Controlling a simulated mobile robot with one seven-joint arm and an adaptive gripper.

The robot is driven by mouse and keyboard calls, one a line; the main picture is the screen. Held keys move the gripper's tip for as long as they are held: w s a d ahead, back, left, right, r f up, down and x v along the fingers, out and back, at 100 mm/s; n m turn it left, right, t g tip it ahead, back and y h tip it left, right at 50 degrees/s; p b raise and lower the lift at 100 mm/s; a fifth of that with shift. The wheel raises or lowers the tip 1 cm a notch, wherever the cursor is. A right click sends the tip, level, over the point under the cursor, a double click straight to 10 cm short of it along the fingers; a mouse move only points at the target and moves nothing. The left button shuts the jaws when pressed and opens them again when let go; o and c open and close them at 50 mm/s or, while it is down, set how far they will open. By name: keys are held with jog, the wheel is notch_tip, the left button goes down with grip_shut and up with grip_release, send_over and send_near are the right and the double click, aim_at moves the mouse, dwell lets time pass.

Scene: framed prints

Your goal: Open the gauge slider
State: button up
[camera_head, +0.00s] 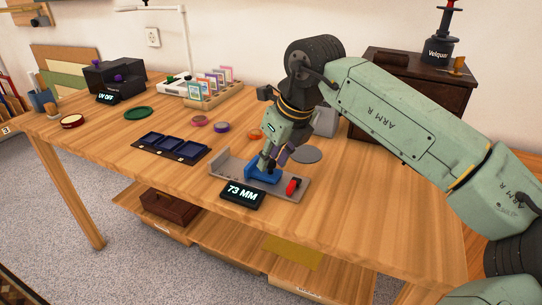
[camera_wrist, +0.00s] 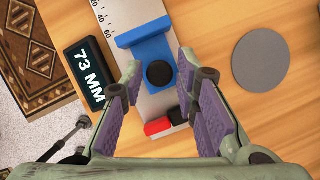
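The gauge (camera_head: 228,167) is a grey metal plate with a printed scale, lying on the wooden table. Its blue slider (camera_wrist: 155,49) carries a round black knob (camera_wrist: 159,73). A red and black piece (camera_wrist: 158,127) sits at the near end of the plate in the wrist view; it shows red (camera_head: 293,186) in the head view. The display (camera_head: 242,194) beside the gauge reads 73 MM. My gripper (camera_wrist: 163,75) is open over the gauge, its purple-padded fingers on either side of the knob's line. Whether a finger touches the slider I cannot tell.
A grey disc (camera_wrist: 261,59) lies right of the gauge in the wrist view. A dark blue tray (camera_head: 170,146), colored rings and a card rack (camera_head: 212,94) stand farther left. A dark cabinet (camera_head: 412,83) stands behind my arm. The table's front edge is close to the display.

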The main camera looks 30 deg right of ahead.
jog(key=shift+o, duration=1)
jog(key=v, duration=1.2)
